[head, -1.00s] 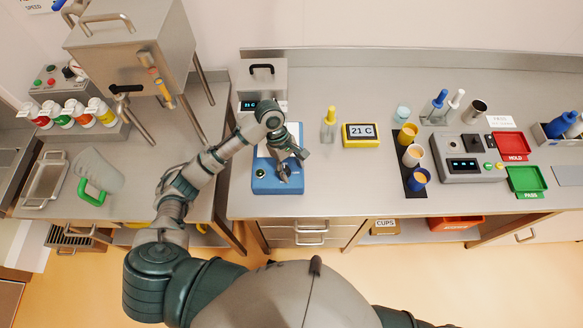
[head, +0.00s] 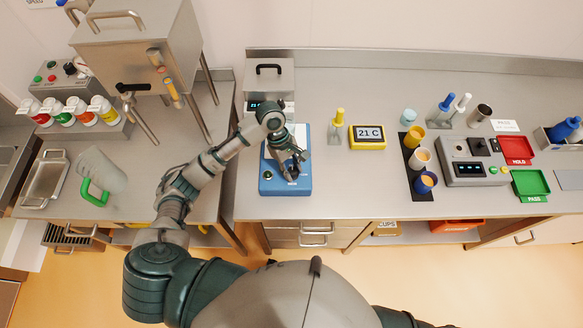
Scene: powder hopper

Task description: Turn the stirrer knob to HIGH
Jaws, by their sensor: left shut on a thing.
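The blue stirrer (head: 285,187) stands near the front edge of the bench, just left of its middle, with a green button at its front left. My left gripper (head: 292,168) is at the front of the stirrer and shut on its dark knob (head: 292,173). The gripper hides most of the knob, and its setting marks are too small to read. My left forearm covers part of the stirrer's top. My right gripper is not in view; only a dark part of that arm shows at the bottom edge.
A yellow timer-like display (head: 367,137) reading 21 C and a yellow-capped bottle (head: 337,132) stand right of the stirrer. A metal box (head: 268,78) stands behind it. Several cups stand on a black mat (head: 411,163) further right.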

